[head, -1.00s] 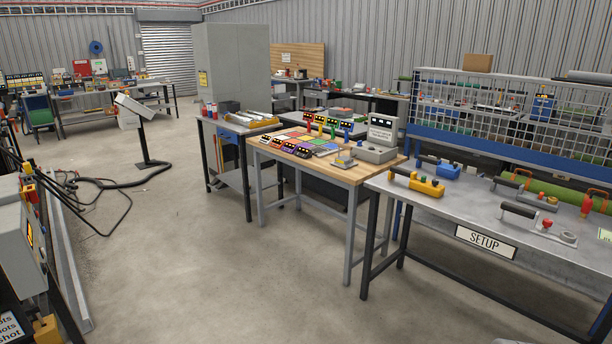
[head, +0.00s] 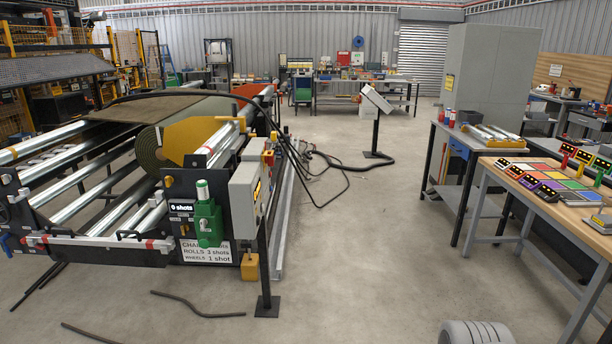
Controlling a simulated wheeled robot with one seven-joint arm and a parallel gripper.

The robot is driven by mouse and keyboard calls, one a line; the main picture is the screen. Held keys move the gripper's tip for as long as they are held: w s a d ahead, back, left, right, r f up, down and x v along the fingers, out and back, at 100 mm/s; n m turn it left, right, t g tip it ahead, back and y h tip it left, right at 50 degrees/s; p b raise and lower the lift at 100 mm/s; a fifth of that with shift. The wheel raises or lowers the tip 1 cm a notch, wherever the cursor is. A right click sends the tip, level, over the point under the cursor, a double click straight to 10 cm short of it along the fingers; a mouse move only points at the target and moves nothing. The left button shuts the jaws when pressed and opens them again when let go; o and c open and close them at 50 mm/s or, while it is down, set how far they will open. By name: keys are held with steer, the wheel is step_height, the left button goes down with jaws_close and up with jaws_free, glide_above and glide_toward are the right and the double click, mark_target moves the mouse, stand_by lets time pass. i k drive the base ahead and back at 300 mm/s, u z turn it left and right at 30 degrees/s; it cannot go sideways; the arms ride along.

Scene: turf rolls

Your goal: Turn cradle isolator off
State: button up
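The roll cradle (head: 120,200) stands at the left, a black frame with long silver rollers and a turf roll (head: 150,150) on it. A grey control box (head: 246,200) stands on a post at its near right corner. A small red and yellow fitting (head: 268,156) sits by the top of the box; it may be the isolator, but its switch position is too small to read. A green pump-like unit (head: 207,222) and a "0 shots" sign (head: 181,208) are left of the box. My gripper is not in view.
Black cables (head: 325,165) run from the cradle's right side across the floor to a post-mounted panel (head: 376,99). Loose dark hoses (head: 195,305) lie on the floor in front. A wooden-topped workbench (head: 545,195) stands at right. The central concrete floor (head: 380,240) is clear.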

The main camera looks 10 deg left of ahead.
mark_target(269, 159)
steer(key=u, duration=0.45)
steer(key=i, duration=0.6)
steer(key=z, duration=0.8)
steer(key=i, duration=2.85)
steer(key=u, duration=3.55)
